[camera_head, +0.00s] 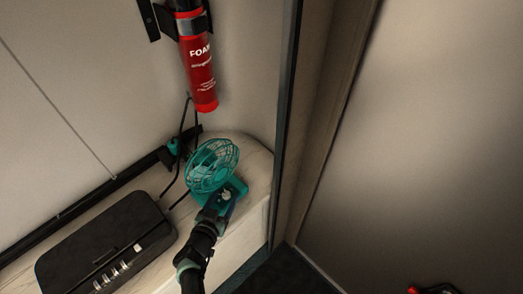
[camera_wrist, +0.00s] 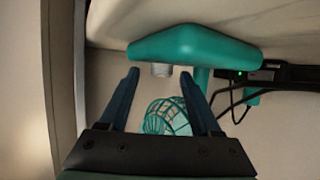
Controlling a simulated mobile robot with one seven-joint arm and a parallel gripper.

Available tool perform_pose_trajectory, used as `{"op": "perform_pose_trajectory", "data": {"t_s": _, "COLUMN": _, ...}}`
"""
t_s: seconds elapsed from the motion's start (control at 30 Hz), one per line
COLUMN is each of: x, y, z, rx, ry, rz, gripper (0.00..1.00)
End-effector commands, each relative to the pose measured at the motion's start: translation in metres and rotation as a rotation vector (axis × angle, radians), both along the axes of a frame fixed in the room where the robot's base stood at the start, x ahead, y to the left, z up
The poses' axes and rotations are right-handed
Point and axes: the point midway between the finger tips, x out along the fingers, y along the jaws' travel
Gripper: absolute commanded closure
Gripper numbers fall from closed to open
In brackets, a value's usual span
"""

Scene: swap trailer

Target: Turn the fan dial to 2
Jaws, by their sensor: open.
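The teal fan (camera_head: 212,165) stands on the pale wooden ledge, its round wire cage above a teal base. In the wrist view the scene is upside down, with the fan's teal base (camera_wrist: 190,46) across the top and the cage (camera_wrist: 166,118) below it. The small pale grey dial (camera_wrist: 161,70) sticks out from the base. My gripper (camera_wrist: 159,73) is open, its two dark fingers on either side of the dial with gaps visible. In the head view my gripper (camera_head: 216,211) is at the front of the fan base. The dial's setting cannot be read.
A black case (camera_head: 105,245) with latches lies on the ledge (camera_head: 258,160) left of my arm. A red foam extinguisher (camera_head: 199,75) hangs on the wall above the fan. Black cables run behind the fan. A dark vertical door-frame edge (camera_head: 286,130) stands right of it.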

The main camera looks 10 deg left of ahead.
Motion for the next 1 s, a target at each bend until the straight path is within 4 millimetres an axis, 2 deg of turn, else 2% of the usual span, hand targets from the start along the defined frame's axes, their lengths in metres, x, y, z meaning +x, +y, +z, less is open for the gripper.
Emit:
{"op": "perform_pose_trajectory", "data": {"t_s": 0.07, "x": -0.001, "y": -0.006, "z": 0.002, "rx": -0.003, "ry": 0.000, "rz": 0.068, "gripper": 0.35}}
{"op": "perform_pose_trajectory", "data": {"t_s": 0.33, "x": 0.000, "y": -0.008, "z": -0.004, "rx": 0.001, "ry": 0.001, "rz": 0.240, "gripper": 0.35}}
{"op": "perform_pose_trajectory", "data": {"t_s": 1.0, "x": 0.001, "y": -0.012, "z": -0.011, "rx": 0.001, "ry": 0.013, "rz": 0.467, "gripper": 0.35}}
